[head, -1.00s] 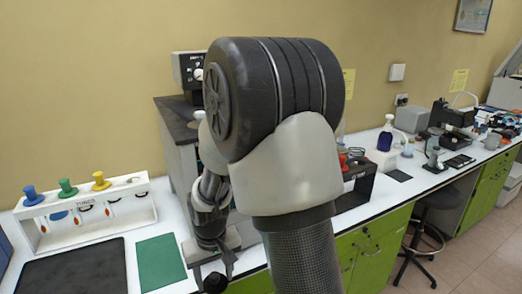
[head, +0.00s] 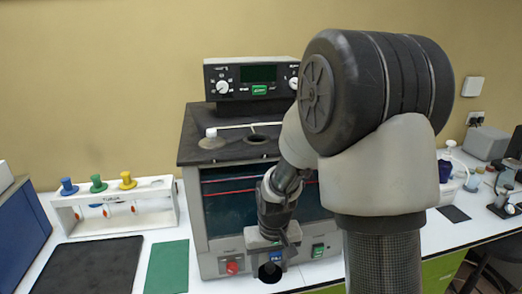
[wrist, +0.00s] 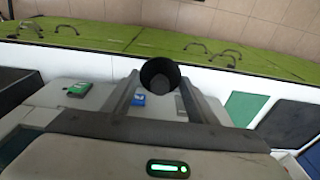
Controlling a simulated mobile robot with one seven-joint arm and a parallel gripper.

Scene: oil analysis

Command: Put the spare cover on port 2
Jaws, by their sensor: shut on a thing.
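My gripper (head: 269,262) hangs low in front of the oil bath machine (head: 222,215), near its front panel. It is shut on a dark round cover (head: 269,272), which also shows between the fingertips in the wrist view (wrist: 160,74). The machine's black top (head: 195,152) has a round port with an open dark hole (head: 257,139). Left of it is another round port area (head: 212,143) with a white piece (head: 211,132) at it. A thin white rod lies across the top. I cannot read any port numbers, and my arm hides the top's right part.
A control box (head: 258,78) stands at the back of the machine. A white rack (head: 115,207) with blue, green and yellow knobs stands left, behind a black mat (head: 92,268) and a green mat (head: 168,268). Bottles and instruments stand to the right.

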